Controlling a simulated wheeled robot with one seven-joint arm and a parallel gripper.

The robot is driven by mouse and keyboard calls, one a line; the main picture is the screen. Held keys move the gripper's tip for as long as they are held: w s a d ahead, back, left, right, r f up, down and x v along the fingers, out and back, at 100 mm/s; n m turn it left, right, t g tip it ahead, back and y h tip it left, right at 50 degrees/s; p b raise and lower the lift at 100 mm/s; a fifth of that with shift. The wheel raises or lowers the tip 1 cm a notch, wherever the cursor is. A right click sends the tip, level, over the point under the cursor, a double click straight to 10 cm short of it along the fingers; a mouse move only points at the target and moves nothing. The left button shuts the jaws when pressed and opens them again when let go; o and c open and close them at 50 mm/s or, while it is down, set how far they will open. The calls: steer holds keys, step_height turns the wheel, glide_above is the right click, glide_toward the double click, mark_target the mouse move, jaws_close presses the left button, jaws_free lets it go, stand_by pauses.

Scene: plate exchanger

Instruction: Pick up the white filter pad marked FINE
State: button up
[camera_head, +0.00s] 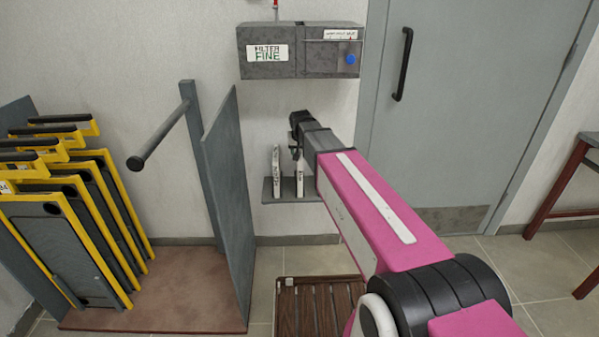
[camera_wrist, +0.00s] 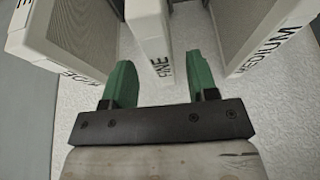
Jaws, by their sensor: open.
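The white filter pad marked FINE (camera_wrist: 150,35) stands on edge in the middle of the wrist view, its label facing my gripper. My gripper (camera_wrist: 160,65) is open, with one green finger on each side of this pad's near edge. I cannot tell whether either finger touches it. In the head view, two upright white pads (camera_head: 276,172) show on a small grey shelf (camera_head: 267,192), below the dark end of my arm. Their labels are too small to read there, and my fingers are not clear.
In the wrist view, a pad marked MEDIUM (camera_wrist: 265,35) stands close on the right, and another white pad (camera_wrist: 60,40) close on the left. A grey FILTER FINE box (camera_head: 290,50) hangs above the shelf. A grey upright panel (camera_head: 228,190) stands left of it.

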steer(key=shift+x, duration=2.45)
steer(key=shift+f, duration=0.15)
jaws_close()
